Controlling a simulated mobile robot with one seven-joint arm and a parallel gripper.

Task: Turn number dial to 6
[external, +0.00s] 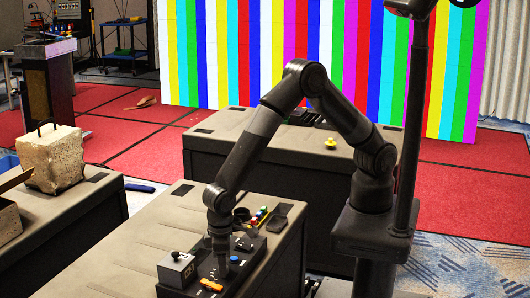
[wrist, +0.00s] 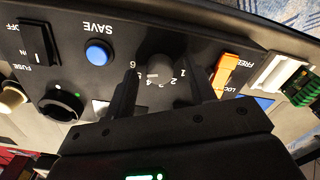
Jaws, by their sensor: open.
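The number dial (wrist: 159,68) is a grey knob on a black panel in the wrist view, with white numbers printed around its near side. Its pointer is not clear, so I cannot tell its setting. My gripper (wrist: 165,92) is open, with one dark finger on each side of the dial; I cannot tell whether they touch it. In the external view my gripper (external: 220,262) reaches down to the black panel (external: 244,268) on the front table, and the dial is hard to make out there.
Around the dial are a blue SAVE button (wrist: 97,53), a black knob with a green mark (wrist: 62,104), a rocker switch (wrist: 40,42) and an orange slider (wrist: 226,72). A grey box (external: 176,270) stands left of the panel. Small coloured items (external: 259,215) lie behind it.

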